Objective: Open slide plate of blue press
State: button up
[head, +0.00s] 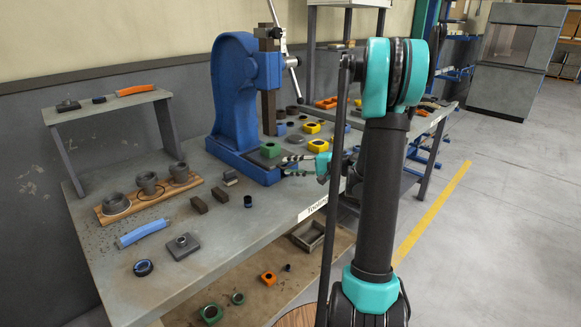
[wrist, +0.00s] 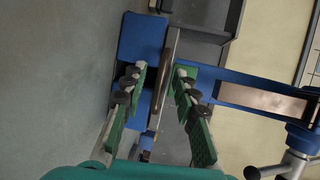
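The blue press (head: 236,95) stands on the workbench, with its steel ram and lever at the upper right of its frame. Its dark slide plate (head: 268,158) lies low at the base, and a green block (head: 270,149) shows on it. My gripper (head: 287,165) is at the right side of the base, fingers pointing left at the plate. In the wrist view my gripper (wrist: 161,70) is open, with a green-padded finger on each side. The plate (wrist: 168,75) shows nearly edge-on between the fingers, with gaps on both sides. Contact is not visible.
Yellow blocks (head: 312,127) and other small parts lie right of the press. A wooden holder with several cups (head: 149,183), a blue-handled tool (head: 143,232) and a small riser shelf (head: 108,105) are on the left.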

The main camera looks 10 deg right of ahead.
jog(key=shift+w+a+f, duration=0.1)
jog(key=shift+w+a, duration=0.05)
jog(key=shift+a, duration=0.1)
jog(key=c, duration=0.6)
grip_shut()
